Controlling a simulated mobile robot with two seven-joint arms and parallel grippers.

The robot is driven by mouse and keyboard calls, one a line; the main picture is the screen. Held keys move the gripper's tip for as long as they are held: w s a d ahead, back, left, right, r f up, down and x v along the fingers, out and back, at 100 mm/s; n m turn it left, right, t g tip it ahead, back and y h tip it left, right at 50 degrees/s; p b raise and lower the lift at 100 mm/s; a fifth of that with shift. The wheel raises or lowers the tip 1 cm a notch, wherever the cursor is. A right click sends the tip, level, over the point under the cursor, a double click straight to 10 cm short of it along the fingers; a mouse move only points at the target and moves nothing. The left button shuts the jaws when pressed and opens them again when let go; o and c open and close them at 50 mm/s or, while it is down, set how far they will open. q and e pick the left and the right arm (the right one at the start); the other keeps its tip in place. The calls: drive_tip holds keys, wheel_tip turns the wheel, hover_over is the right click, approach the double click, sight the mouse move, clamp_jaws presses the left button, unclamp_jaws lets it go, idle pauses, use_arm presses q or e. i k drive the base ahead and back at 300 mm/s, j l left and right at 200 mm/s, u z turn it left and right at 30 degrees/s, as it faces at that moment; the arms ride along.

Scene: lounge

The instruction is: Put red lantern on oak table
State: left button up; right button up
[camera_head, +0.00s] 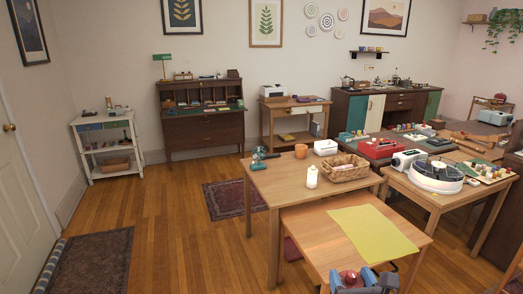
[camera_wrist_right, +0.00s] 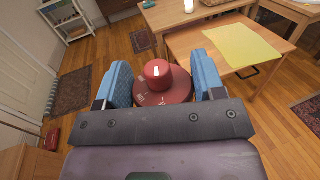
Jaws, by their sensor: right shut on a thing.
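The red lantern (camera_wrist_right: 158,72) is a round, dark red body with a wide base, held between the blue fingers of my right gripper (camera_wrist_right: 163,80). In the head view the lantern (camera_head: 349,277) and my right gripper (camera_head: 362,279) show at the bottom edge, at the near side of a light wood table (camera_head: 305,222) with a yellow sheet (camera_head: 372,230) on it. In the wrist view this table (camera_wrist_right: 192,42) lies beyond the lantern, to the upper right. I cannot tell which of the light wood tables is the oak one. My left gripper is out of view.
A second wood table (camera_head: 262,182) behind carries a wicker basket (camera_head: 342,176), a white bottle (camera_head: 312,178) and an orange cup (camera_head: 301,151). A table at right holds a white round device (camera_head: 437,179). Bare wood shows left of the yellow sheet. The floor at left is open.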

sight(302, 172)
drive_tip(key=i+u, duration=0.5)
drive_tip(key=i, duration=1.05)
drive_tip(key=i+j+z, duration=0.1)
drive_tip(key=i, duration=0.4)
drive_tip(key=i+z, duration=0.4)
drive_tip(key=i, duration=0.2)
drive_tip(key=i+j+z, duration=0.15)
drive_tip(key=i+z, duration=0.3)
drive_tip(key=i, duration=0.15)
